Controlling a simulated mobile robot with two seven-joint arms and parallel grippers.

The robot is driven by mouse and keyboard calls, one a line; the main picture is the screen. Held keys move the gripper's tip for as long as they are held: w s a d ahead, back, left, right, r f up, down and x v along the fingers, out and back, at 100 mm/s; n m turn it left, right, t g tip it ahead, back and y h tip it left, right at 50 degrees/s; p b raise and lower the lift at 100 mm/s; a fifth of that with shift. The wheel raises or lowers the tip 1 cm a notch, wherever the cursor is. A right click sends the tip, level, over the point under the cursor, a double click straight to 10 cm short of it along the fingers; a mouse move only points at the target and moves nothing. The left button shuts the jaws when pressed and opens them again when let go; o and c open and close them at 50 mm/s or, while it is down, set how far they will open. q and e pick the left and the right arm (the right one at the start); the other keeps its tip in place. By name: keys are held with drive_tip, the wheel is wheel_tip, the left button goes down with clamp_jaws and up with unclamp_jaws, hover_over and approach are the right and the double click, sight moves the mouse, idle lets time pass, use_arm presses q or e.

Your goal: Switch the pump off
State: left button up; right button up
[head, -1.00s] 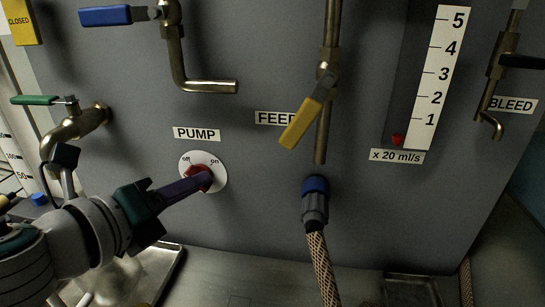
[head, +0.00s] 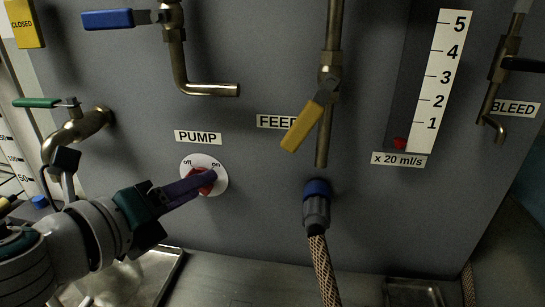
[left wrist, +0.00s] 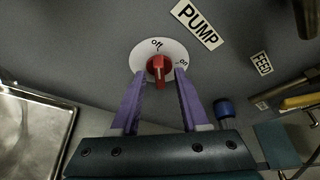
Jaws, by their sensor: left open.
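The pump switch is a red knob (head: 196,187) on a white round dial (head: 219,183) marked off and on, under the PUMP label (head: 198,137). Off is at the dial's upper left, on at its upper right. My left gripper (head: 209,179) reaches in from the left, with its purple fingertips at the dial and partly covering the knob. In the left wrist view the open fingers (left wrist: 160,77) stand one on each side of the red knob (left wrist: 158,66). Whether they touch it, and which mark the knob points to, I cannot tell. My right gripper is not in view.
A yellow feed lever (head: 302,126) and a hose with a blue collar (head: 317,190) are right of the dial. A brass outlet pipe (head: 210,89) is above it, and a green-handled tap (head: 75,131) is to the left. A metal tray lies below (head: 165,272).

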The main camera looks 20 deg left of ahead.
use_arm(q)
drive_tip(key=shift+s, duration=0.15)
drive_tip(key=b+v, duration=0.1)
drive_tip(key=v, duration=0.8)
drive_tip(key=shift+s, duration=0.3)
drive_tip(key=shift+r, duration=0.2)
